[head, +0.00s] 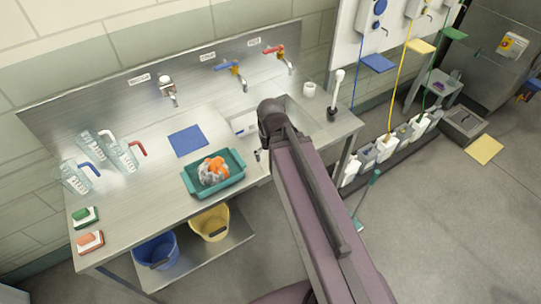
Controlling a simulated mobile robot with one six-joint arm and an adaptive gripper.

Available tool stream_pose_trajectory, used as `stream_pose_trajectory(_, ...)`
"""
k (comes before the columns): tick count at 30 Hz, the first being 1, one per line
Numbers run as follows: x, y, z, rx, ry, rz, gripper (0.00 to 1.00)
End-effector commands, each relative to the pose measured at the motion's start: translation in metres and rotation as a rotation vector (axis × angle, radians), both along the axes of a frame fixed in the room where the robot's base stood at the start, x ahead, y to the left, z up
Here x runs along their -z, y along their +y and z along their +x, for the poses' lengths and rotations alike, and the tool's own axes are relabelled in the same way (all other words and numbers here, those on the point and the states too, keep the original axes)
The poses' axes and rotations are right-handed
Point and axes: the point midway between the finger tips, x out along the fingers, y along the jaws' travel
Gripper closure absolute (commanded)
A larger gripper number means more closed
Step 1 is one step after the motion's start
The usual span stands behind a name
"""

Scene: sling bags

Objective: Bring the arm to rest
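My arm (318,205) reaches up from the bottom of the head view, with its dark joint (272,115) in front of the steel counter and sink. My gripper does not show clearly; the arm hides what lies beyond that joint. A small dark piece (257,155) shows just left of the arm, and I cannot tell whether it is mine. I see nothing held.
The steel counter (150,215) bears a teal tray (232,186) with orange and grey items, a blue cloth (188,141), clear jugs (122,156) and two sponges (85,216). Blue (157,250) and yellow (211,222) buckets stand below. Floor at right is mostly clear.

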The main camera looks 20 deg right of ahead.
Motion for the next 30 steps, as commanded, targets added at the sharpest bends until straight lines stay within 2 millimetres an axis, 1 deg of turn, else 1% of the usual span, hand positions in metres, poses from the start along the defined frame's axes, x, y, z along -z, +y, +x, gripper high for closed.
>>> stream_pose_trajectory(5, 0.0, 0.0, 0.0, -0.002, 0.0, 0.0, 0.0)
stream_pose_trajectory(8, 0.005, 0.0, 0.001, -0.003, 0.0, 0.0, 0.0)
stream_pose_trajectory(11, 0.014, 0.001, 0.0, -0.003, 0.0, 0.0, 0.0)
stream_pose_trajectory(18, 0.046, 0.001, 0.0, -0.004, 0.0, 0.0, 0.0)
stream_pose_trajectory(21, 0.056, 0.001, 0.0, -0.004, 0.0, 0.0, 0.0)
stream_pose_trajectory(25, 0.064, 0.001, 0.0, -0.004, 0.0, 0.0, 0.0)
stream_pose_trajectory(30, 0.064, 0.001, 0.0, -0.004, 0.0, 0.0, 0.0)
